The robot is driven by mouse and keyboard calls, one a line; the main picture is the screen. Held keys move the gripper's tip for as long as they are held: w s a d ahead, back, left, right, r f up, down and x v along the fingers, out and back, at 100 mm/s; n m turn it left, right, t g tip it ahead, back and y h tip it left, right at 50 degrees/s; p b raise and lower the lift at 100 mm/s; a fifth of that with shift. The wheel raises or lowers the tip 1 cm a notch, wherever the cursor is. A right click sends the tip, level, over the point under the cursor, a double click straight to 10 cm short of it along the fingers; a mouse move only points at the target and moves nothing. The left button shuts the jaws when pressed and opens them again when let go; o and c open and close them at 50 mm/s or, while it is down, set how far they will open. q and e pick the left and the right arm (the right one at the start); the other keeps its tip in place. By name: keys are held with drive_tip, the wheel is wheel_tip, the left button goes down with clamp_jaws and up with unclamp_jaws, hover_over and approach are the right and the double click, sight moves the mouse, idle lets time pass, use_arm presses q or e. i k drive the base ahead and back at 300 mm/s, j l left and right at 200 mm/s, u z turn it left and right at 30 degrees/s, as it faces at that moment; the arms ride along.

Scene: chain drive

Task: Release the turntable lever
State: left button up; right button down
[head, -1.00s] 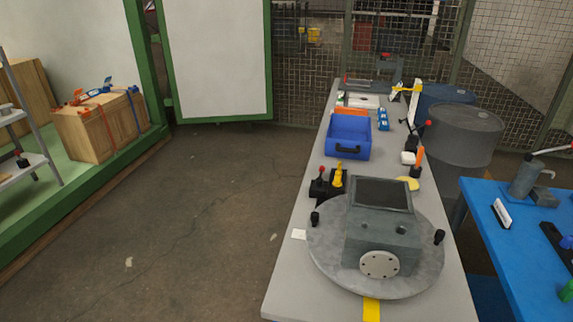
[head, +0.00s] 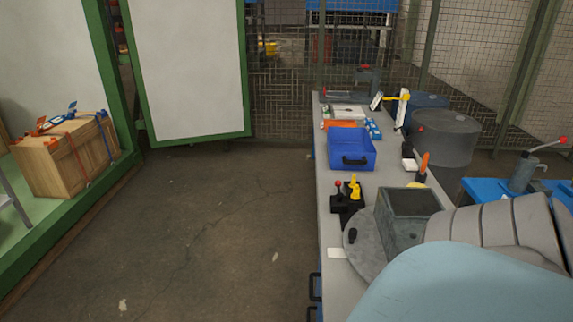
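The round grey turntable (head: 359,243) sits on the near part of the long grey bench, with a grey box-shaped housing (head: 407,230) on it. The housing's top looks open. A black block with a red-knobbed lever (head: 338,188) stands on the bench just beyond the turntable's left edge. A yellow part (head: 355,187) stands beside the lever. A small black knob (head: 352,236) is on the turntable's rim. My own arm covers the turntable's right side and the lower right of the head view. Neither of my grippers shows.
A blue bin (head: 352,150) stands farther along the bench (head: 332,215). An orange-topped tool (head: 423,166) is near the bench's right edge. A grey drum (head: 447,138) stands to the right, and a blue table (head: 484,188) is partly hidden. The floor left of the bench is clear.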

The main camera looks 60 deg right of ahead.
sight(339, 196)
drive_tip(key=i+j+z, duration=0.15)
drive_tip(key=i, duration=0.3)
drive_tip(key=i+j+z, duration=0.1)
drive_tip(key=i, duration=0.3)
drive_tip(key=i+j+z, duration=0.15)
drive_tip(key=i+j, duration=0.2)
drive_tip(key=i+l+z, duration=0.15)
drive_tip(key=i+z, duration=1.15)
drive_tip(key=i+l+z, duration=0.65)
drive_tip(key=i+z, duration=0.25)
